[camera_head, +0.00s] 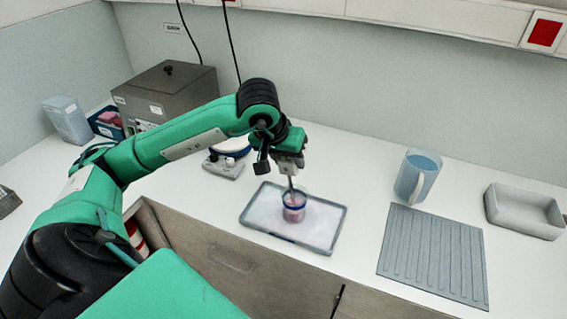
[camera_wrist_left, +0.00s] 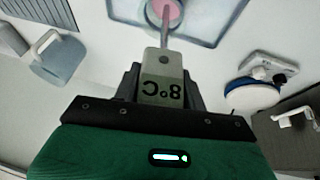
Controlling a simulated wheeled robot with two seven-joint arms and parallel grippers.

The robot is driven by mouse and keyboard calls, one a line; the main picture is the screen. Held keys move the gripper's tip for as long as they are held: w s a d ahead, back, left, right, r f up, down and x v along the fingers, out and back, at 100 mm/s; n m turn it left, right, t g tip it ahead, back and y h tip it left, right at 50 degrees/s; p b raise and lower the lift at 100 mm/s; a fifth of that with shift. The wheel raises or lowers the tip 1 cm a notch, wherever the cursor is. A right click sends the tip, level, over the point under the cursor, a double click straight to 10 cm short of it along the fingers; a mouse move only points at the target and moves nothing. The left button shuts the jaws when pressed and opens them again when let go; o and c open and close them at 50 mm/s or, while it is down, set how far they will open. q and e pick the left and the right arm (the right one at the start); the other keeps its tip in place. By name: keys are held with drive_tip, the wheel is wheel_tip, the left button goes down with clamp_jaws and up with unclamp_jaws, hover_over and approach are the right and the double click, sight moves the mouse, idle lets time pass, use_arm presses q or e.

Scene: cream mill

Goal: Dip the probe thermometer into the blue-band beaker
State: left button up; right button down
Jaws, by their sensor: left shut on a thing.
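My left gripper (camera_head: 289,167) is shut on the probe thermometer, whose grey body (camera_wrist_left: 163,85) reads 8°C in the left wrist view. Its thin metal probe (camera_head: 291,185) points down and overlaps the mouth of the blue-band beaker (camera_head: 294,214). The beaker is clear, with a blue band and pink contents, and stands upright on a grey-rimmed tray (camera_head: 262,229). The pink contents (camera_wrist_left: 166,9) show around the probe's far end in the left wrist view. I cannot tell how deep the tip is. My right gripper is not in view.
A blue-grey jug (camera_head: 417,178), a ribbed mat (camera_head: 433,255) and an empty grey bin (camera_head: 524,212) are at the right. A small device (camera_head: 224,167) and round blue-edged item stand behind the tray. A grey metal box (camera_head: 168,98) is at the back left.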

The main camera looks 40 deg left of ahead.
use_arm(q)
drive_tip(key=shift+r+p, duration=2.25)
drive_tip(key=shift+r, duration=2.1)
drive_tip(key=n+y, duration=0.1)
drive_tip(key=n, duration=0.3)
drive_tip(key=shift+y, duration=0.4)
drive_tip(key=shift+f+b, duration=0.1)
drive_tip(key=shift+b, duration=0.4)
